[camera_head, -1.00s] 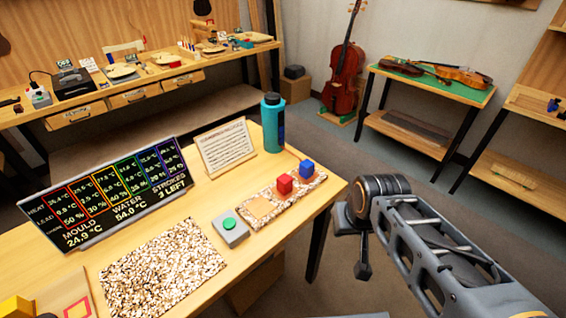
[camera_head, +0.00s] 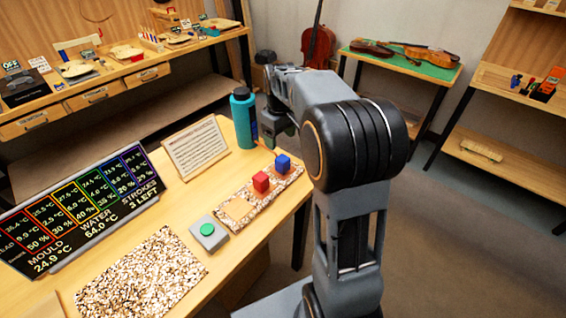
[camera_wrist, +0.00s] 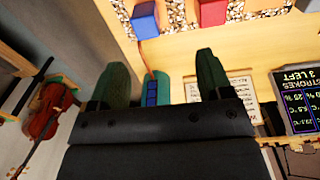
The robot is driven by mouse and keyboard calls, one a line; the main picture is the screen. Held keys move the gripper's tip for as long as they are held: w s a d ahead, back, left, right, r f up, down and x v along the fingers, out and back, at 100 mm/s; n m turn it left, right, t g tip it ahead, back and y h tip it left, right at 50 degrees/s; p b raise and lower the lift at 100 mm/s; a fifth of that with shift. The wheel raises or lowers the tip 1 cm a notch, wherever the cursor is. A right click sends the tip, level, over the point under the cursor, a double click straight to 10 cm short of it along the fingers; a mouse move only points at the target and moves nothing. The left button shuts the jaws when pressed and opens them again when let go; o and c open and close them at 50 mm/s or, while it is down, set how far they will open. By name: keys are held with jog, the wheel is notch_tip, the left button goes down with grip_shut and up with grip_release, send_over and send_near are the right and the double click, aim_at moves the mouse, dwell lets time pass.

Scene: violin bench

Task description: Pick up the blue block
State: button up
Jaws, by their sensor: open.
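The blue block (camera_head: 283,163) sits on the speckled strip (camera_head: 236,211) near the right end of the table, behind the red block (camera_head: 261,182). In the head view my arm partly hides the gripper, which hangs beside the teal bottle (camera_head: 243,118).
The teal bottle (camera_wrist: 152,90) shows between the fingers in the wrist view, close by. A white card on a stand (camera_head: 195,148), a grey box with a green button (camera_head: 209,234), a speckled mat (camera_head: 140,282) and a display board (camera_head: 85,212) occupy the table.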

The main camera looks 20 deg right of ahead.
aim_at(283, 158)
jog(key=shift+w+d+f+n, duration=0.15)
jog(key=shift+w+d+f, duration=0.3)
jog(key=shift+w+f, duration=0.15)
jog(key=shift+w+d+f+n, duration=0.15)
jog(key=shift+w+d+f, duration=0.35)
jog(key=shift+f, duration=0.15)
notch_tip(283, 158, down, 6)
jog(key=shift+r, duration=0.25)
jog(key=shift+w+d+f+p, duration=0.1)
jog(key=shift+f+p, duration=0.1)
jog(key=shift+f, duration=0.9)
jog(key=shift+w+a+f+p, duration=0.1)
jog(key=shift+f+p, duration=0.15)
jog(key=shift+f, duration=0.9)
jog(key=shift+w+d+f+p, duration=0.1)
jog(key=shift+f+p, duration=0.1)
jog(key=shift+f, duration=0.9)
jog(key=c, duration=1)
